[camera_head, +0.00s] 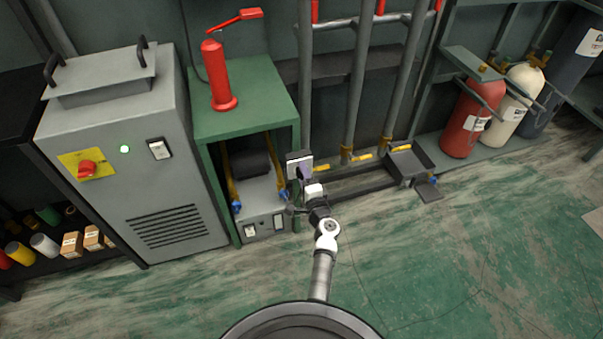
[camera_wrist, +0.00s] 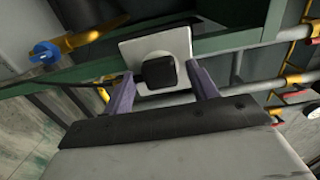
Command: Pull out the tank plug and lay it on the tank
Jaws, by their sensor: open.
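A black block-shaped plug (camera_wrist: 158,72) sits on a square white plate (camera_wrist: 180,45) in the wrist view. In the head view the plate (camera_head: 299,161) is at the right front post of the green stand, and the plug is hidden there. My gripper (camera_wrist: 160,71) is open, its two purple fingers on either side of the plug with gaps showing. In the head view my gripper (camera_head: 304,173) is right in front of the plate. A dark cylinder over a grey box, perhaps the tank (camera_head: 252,164), lies inside the green stand.
The green stand (camera_head: 240,120) carries a red pump-like tool (camera_head: 217,75) on top. A grey cabinet (camera_head: 130,150) stands left of it. Pipes with yellow fittings (camera_head: 346,155) are close on the right. Gas cylinders (camera_head: 468,125) stand farther right. The floor in front is clear.

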